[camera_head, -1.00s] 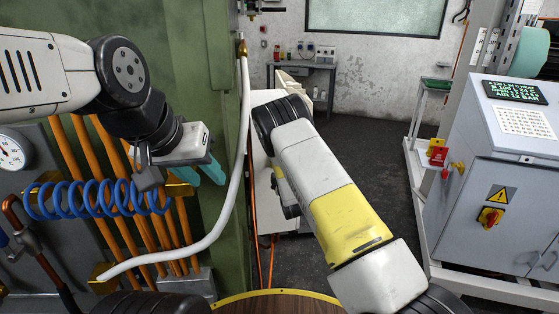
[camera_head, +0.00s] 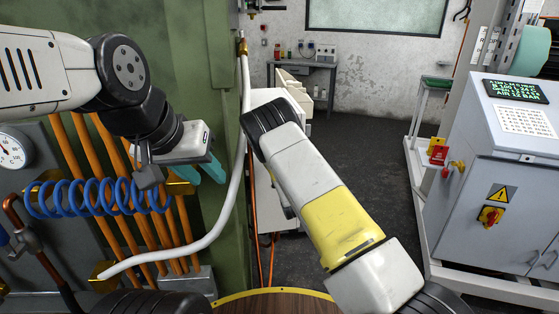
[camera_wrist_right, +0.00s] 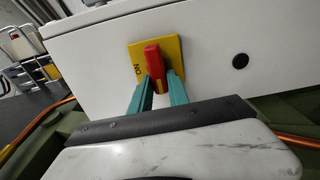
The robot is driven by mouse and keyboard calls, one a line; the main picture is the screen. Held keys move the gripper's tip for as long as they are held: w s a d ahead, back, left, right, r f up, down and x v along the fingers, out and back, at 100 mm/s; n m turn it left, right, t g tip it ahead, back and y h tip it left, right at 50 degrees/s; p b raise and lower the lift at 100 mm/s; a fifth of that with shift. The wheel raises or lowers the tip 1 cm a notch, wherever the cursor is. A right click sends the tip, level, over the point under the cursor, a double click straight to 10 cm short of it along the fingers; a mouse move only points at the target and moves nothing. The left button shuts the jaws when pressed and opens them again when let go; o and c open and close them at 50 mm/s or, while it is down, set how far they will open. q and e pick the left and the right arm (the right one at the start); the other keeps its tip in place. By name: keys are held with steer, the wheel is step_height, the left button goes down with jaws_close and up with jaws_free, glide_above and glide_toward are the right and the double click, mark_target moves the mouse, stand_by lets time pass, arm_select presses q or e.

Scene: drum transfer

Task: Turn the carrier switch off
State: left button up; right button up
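The carrier switch has a red handle (camera_wrist_right: 154,62) on a yellow plate (camera_wrist_right: 174,51) with lettering, on the white face of a box. In the right wrist view my right gripper (camera_wrist_right: 160,78) has its two teal fingers on either side of the handle's near end; the fingers stand apart, and firm contact does not show. In the head view the switch and right gripper are hidden behind my right arm. My left gripper (camera_head: 203,172) is open and empty in front of the green column, above the white hose.
A white hose (camera_head: 236,185) runs down the green column (camera_head: 190,60). A blue coiled hose (camera_head: 95,198) and orange pipes are at left. The dark floor between is clear.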

steer(key=o, duration=0.3)
steer(key=shift+o, duration=0.2)
steer(key=v, duration=0.8)
steer(key=shift+w, duration=0.1)
